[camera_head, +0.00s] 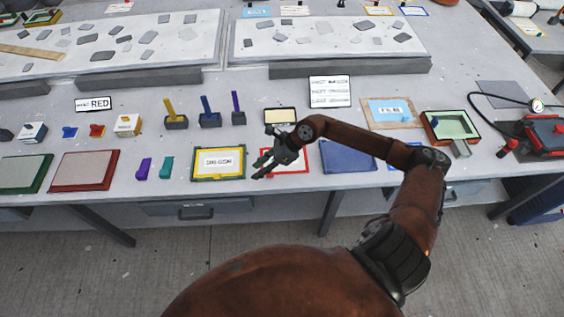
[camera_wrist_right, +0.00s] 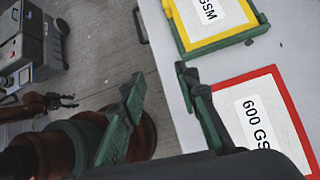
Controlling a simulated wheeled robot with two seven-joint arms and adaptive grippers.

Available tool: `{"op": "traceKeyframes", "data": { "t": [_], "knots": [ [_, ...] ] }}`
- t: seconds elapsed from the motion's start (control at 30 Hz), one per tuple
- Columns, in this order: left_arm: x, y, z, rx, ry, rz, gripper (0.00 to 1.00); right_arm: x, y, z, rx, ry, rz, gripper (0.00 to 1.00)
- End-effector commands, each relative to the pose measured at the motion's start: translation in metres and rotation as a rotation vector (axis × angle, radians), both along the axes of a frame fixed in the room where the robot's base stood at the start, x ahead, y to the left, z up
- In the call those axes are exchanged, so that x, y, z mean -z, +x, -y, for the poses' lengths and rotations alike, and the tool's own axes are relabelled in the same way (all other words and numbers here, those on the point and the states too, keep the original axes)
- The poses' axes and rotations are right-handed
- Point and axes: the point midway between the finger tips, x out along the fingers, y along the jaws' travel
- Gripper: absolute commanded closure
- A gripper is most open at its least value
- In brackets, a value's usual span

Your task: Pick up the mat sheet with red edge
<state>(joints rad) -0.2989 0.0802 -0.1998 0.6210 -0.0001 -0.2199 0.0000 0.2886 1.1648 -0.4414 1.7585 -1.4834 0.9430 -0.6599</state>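The mat sheet with red edge (camera_head: 304,163) lies flat on the table, partly hidden by my right gripper. It has a white label, which reads "600 GS" in the right wrist view (camera_wrist_right: 235,95); its right part is cut off by the frame. My right gripper (camera_head: 261,170) is over the left side of this sheet. Its fingers are apart and empty in the wrist view (camera_wrist_right: 160,76), beside the sheet's left edge there. A brown arm with a small dark gripper (camera_wrist_right: 72,101), apparently my left, shows far off at the left with fingers apart.
A sheet with yellow and green edge (camera_head: 219,177) lies just left. A blue sheet (camera_head: 347,157) lies right, partly behind my arm. A small dark-framed tray (camera_head: 280,115) stands behind. Red (camera_head: 85,171) and green (camera_head: 25,173) moulds lie further left. The table's front edge is close.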

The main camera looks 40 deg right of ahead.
Motion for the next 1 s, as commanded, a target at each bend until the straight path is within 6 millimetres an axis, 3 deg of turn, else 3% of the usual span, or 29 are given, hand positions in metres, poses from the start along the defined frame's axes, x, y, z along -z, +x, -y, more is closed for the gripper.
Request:
{"op": "traceKeyframes", "data": {
  "t": [0.03,0.1,0.23,0.57,0.8,1.0],
  "knots": [
    [0.000,0.000,0.000,0.000,0.000,-0.001,0.60,0.006,-0.001,0.027,-0.031,-0.103,-0.017,0.71],
    [0.000,-0.001,0.000,0.000,0.000,-0.001,0.60,0.014,-0.005,0.056,-0.063,-0.206,-0.046,0.71],
    [0.000,-0.001,0.000,0.000,0.000,-0.002,0.60,0.020,-0.010,0.085,-0.089,-0.304,-0.079,0.71],
    [-0.003,-0.002,0.000,0.000,0.000,-0.002,0.60,0.050,-0.004,0.076,-0.095,-0.314,-0.086,0.71],
    [-0.007,-0.001,0.000,0.000,0.000,-0.001,0.60,0.081,0.005,0.064,-0.094,-0.313,-0.086,0.71],
    [-0.007,-0.001,0.000,0.000,0.000,-0.001,0.60,0.090,0.007,0.061,-0.094,-0.315,-0.085,0.71]
  ]
}}
